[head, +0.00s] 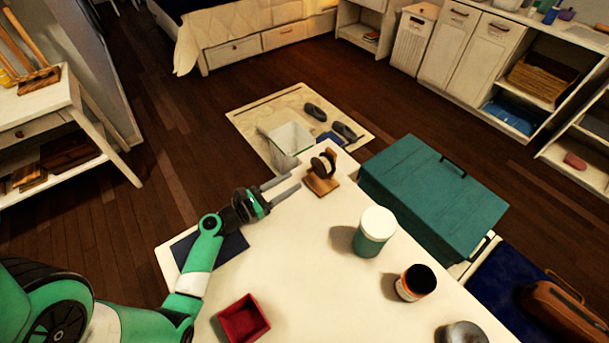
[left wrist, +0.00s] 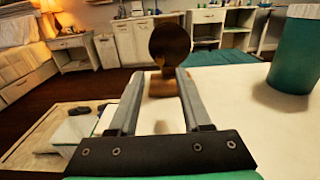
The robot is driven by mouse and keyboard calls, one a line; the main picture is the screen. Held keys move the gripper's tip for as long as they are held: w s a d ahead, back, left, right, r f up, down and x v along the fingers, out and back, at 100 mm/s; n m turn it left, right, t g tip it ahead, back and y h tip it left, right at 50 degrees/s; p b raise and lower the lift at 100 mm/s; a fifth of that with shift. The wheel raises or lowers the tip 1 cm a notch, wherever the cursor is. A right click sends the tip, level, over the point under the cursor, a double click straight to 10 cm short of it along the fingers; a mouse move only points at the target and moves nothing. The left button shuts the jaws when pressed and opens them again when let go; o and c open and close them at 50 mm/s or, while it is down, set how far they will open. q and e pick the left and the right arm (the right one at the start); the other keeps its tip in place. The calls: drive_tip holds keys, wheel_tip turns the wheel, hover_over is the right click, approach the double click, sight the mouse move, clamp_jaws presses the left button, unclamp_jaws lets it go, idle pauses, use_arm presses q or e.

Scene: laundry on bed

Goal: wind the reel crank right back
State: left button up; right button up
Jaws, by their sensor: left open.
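The reel (head: 323,165) is a dark round spool on a small wooden stand (head: 322,184) at the far end of the white table. In the left wrist view the reel (left wrist: 169,42) shows straight ahead, just beyond my fingertips, with its stand (left wrist: 161,86) below. I cannot clearly make out the crank; a small tan part shows on the reel's face. My left gripper (head: 285,187) is open and empty, just left of the reel, with its fingers pointing at it. It also shows in the left wrist view (left wrist: 158,78). My right gripper is not in view.
A teal jar with a white lid (head: 374,231), a dark-topped jar (head: 416,282) and a metal tin (head: 461,334) stand right on the table (head: 310,260). A red tray (head: 243,319) and dark mat (head: 210,249) lie left. A teal chest (head: 430,191) stands beyond the right edge.

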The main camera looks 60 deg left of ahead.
sight(319, 168)
use_arm(q)
drive_tip(key=w, duration=0.4)
drive_tip(key=w+a+b, duration=0.1)
drive_tip(key=w, duration=0.1)
clamp_jaws()
